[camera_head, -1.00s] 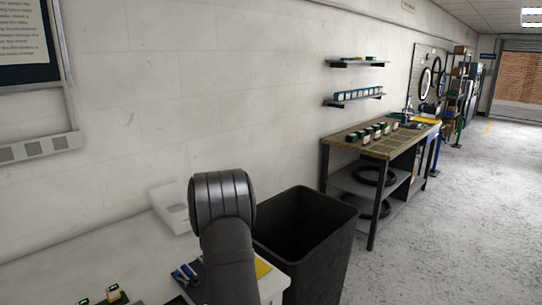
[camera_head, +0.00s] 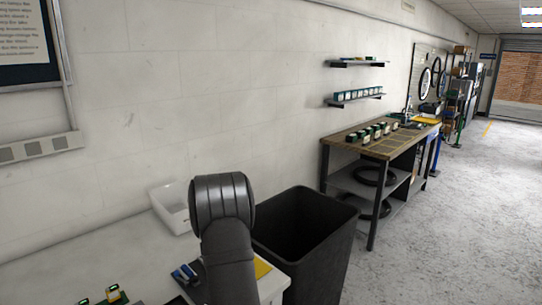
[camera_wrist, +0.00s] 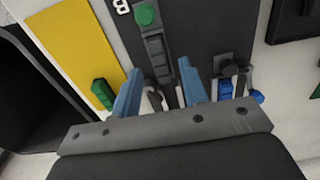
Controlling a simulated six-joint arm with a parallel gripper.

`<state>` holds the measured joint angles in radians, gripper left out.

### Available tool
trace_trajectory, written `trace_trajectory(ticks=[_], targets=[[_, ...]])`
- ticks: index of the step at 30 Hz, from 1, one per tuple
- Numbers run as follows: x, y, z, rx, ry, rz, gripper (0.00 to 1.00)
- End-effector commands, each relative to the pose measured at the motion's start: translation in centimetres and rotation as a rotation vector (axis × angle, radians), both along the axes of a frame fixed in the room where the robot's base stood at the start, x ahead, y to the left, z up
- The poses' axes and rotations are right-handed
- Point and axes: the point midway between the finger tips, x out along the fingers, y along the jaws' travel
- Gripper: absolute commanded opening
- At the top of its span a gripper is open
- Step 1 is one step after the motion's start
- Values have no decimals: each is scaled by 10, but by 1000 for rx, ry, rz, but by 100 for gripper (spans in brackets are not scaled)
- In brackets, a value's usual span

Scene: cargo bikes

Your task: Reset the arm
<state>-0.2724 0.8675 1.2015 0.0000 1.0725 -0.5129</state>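My gripper (camera_wrist: 160,68) shows in the wrist view with its two blue fingers apart. Nothing is clearly held between them. The fingers point over a dark mat (camera_wrist: 205,30). On the mat, a dark grey tool with a round green end (camera_wrist: 146,14) lies in line with the gap between the fingers. A green piece (camera_wrist: 103,94) lies left of the fingers, by a yellow sheet (camera_wrist: 80,50). A blue piece (camera_wrist: 226,88) lies to their right.
A black open bin (camera_head: 305,235) stands right of the white table (camera_head: 100,262). A white box (camera_head: 172,208) sits at the table's back. Small green-topped items (camera_head: 113,293) lie at its front. A wooden workbench (camera_head: 368,145) stands farther right, beside clear floor.

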Motion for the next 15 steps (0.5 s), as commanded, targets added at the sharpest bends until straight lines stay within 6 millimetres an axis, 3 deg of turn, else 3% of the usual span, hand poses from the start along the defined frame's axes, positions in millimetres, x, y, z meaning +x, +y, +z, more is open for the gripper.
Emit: trace_trajectory(ticks=[15], targets=[[0,0,104,1,-4,0,40]])
